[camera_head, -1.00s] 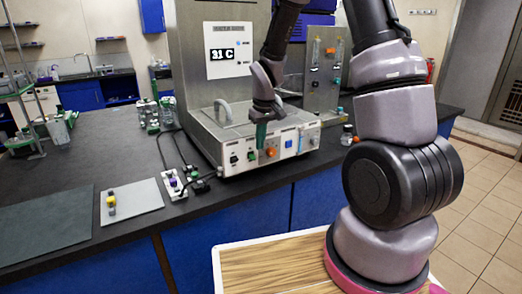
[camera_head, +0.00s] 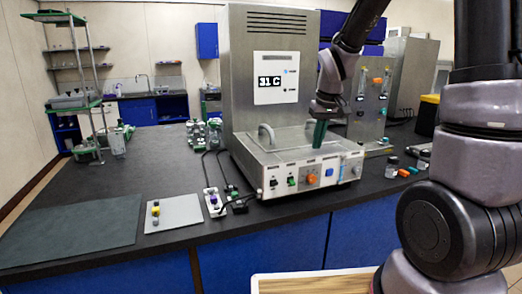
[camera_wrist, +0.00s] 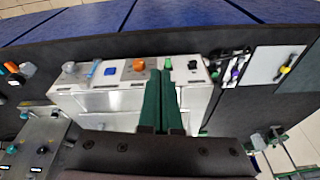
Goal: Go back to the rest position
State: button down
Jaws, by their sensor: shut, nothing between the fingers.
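My gripper (camera_head: 319,134) has green fingers and hangs over the front part of the steel bioreactor unit (camera_head: 268,65) in the head view. In the wrist view the two green fingers (camera_wrist: 163,97) lie side by side, shut, with nothing between them. The control panel of the unit (camera_wrist: 125,70) shows just beyond the fingertips, with a blue button, an orange knob and a green switch. I cannot tell whether the fingertips touch the unit. The unit's display reads 31 C.
A grey plate with a yellow piece (camera_head: 174,213), a power strip (camera_head: 214,202) and a dark mat (camera_head: 70,229) lie left on the bench. Bottles (camera_head: 205,133) and a rack (camera_head: 85,90) stand behind. Small jars (camera_head: 392,167) stand right. A second steel unit (camera_head: 410,70) is at the back right.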

jog(key=s+d+r+m+t, duration=0.2)
jog(key=s+r+m, duration=0.1)
jog(key=s+r, duration=0.5)
jog(key=s+d+r+m+t+y, duration=0.1)
jog(key=s+d+r+m+t, duration=0.1)
jog(key=s+r, duration=0.6)
jog(key=s+m, duration=0.1)
jog(key=s, duration=0.1)
jog(key=shift+s+r, duration=0.35)
jog(key=shift+s, duration=0.05)
jog(key=shift+w+d, duration=0.1)
dwell(0.6)
